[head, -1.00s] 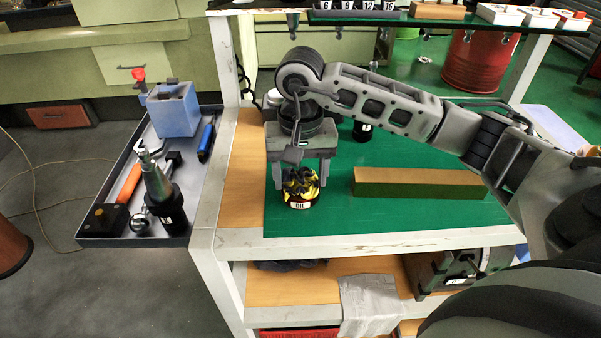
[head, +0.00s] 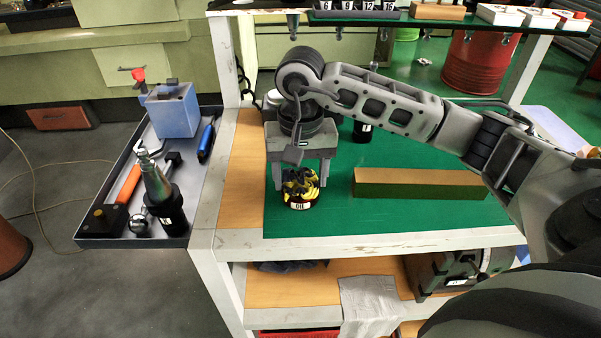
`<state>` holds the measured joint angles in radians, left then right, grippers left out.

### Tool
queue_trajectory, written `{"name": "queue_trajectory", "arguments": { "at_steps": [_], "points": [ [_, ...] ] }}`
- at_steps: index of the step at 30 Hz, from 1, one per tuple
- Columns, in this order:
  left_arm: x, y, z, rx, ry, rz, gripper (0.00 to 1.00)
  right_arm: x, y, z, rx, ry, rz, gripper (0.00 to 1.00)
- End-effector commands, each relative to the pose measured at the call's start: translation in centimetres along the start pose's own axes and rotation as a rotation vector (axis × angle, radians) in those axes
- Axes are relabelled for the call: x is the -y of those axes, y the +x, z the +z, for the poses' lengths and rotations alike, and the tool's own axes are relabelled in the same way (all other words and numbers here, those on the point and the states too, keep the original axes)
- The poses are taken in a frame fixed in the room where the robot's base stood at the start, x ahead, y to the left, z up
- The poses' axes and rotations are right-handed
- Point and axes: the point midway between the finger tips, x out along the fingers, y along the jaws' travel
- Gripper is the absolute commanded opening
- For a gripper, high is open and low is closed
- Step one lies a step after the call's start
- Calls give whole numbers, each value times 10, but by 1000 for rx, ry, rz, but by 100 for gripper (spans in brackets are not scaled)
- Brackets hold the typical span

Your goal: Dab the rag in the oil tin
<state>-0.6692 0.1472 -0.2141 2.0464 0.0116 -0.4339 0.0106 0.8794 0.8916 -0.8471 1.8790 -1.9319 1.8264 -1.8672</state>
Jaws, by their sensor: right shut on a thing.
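The rag (head: 299,180), yellow and black and bunched up, sits down at the mouth of the oil tin (head: 300,206). The tin is a low dark round container with a white "OIL" label, standing on the green mat near the cart's front edge. My right gripper (head: 300,174) points down over the tin, its two fingers on either side of the rag and shut on it. The rag covers the tin's opening, so the oil and how deep the rag sits are hidden. My left gripper is not in view.
A wooden bar (head: 420,184) lies on the green mat (head: 400,222) right of the tin. A dark bottle (head: 362,131) stands behind, under my forearm. A side tray (head: 128,242) at left holds a blue-grey box (head: 173,113) and several tools. The mat's front strip is clear.

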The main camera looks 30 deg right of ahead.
Motion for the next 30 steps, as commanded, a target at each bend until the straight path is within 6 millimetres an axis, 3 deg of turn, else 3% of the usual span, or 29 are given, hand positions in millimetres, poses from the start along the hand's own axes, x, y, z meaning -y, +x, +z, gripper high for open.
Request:
{"name": "queue_trajectory", "arguments": {
  "at_steps": [8, 30],
  "points": [
    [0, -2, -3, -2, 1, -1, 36, 0, -6, 1, 3, -1, 3, 44],
    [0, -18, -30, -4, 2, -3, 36, 0, -66, 0, 1, 0, 1, 44]
  ]
}}
